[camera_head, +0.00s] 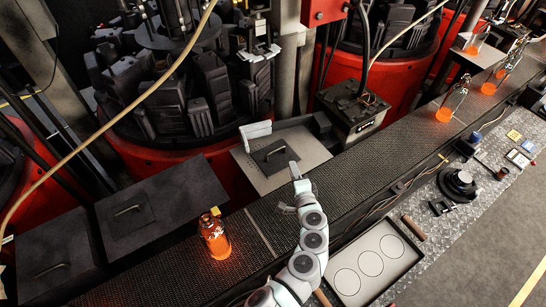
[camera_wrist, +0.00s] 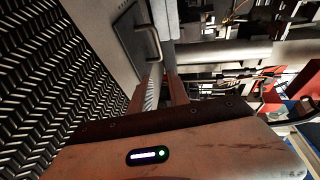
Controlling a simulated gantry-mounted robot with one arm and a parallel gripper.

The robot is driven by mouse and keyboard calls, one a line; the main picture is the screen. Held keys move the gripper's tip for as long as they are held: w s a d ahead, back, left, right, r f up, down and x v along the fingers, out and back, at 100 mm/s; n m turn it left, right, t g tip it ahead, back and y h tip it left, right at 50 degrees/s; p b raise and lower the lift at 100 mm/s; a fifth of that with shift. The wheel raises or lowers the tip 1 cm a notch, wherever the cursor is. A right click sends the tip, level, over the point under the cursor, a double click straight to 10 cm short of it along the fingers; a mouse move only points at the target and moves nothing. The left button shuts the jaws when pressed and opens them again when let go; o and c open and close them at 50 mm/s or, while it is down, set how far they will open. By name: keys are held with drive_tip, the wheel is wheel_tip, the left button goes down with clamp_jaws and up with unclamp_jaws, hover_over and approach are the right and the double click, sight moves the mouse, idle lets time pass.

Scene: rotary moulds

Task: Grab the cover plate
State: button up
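A small dark cover plate (camera_head: 263,161) with a raised handle lies on a light metal panel beside the conveyor in the head view. In the wrist view the plate (camera_wrist: 128,38) and its bent handle (camera_wrist: 152,32) show at the top, just beyond the fingertips. My gripper (camera_head: 294,172) is close to the plate's right side in the head view. In the wrist view my gripper (camera_wrist: 158,82) has its two fingers apart with a gap between them. The handle's near end is close to the fingertips; I cannot tell whether they touch.
A dark conveyor belt (camera_head: 345,186) runs diagonally beneath my arm. A glowing orange bottle (camera_head: 215,238) stands on it at left; more glowing bottles (camera_head: 444,112) are at upper right. Larger dark lids (camera_head: 160,205) with handles lie at left. A tray (camera_head: 375,262) with circles lies at lower right.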

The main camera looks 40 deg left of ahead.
sight(274, 151)
drive_tip(key=s+a, duration=0.1)
drive_tip(key=a+f+n+g+y+b, duration=0.1)
drive_tip(key=a, duration=0.1)
drive_tip(key=shift+s, duration=0.4)
drive_tip(key=shift+a+r+g+y+b, duration=0.15)
drive_tip(key=shift+a+g+y+b, duration=0.15)
drive_tip(key=shift+a, duration=0.1)
drive_tip(key=b+x, duration=0.2)
drive_tip(key=x, duration=0.3)
drive_tip(key=shift+w+a, duration=0.1)
drive_tip(key=shift+w, duration=0.1)
drive_tip(key=shift+w+a+f, duration=0.15)
drive_tip(key=shift+a+f, duration=0.1)
drive_tip(key=shift+a, duration=0.05)
drive_tip(key=b+x, duration=0.3)
drive_tip(key=shift+w+a+f+b, duration=0.1)
drive_tip(key=shift+w+f+b, duration=0.1)
drive_tip(key=shift+w+b, duration=0.2)
drive_tip(key=shift+w+a, duration=0.2)
drive_tip(key=shift+a, duration=0.15)
drive_tip(key=shift+r, duration=0.1)
clamp_jaws()
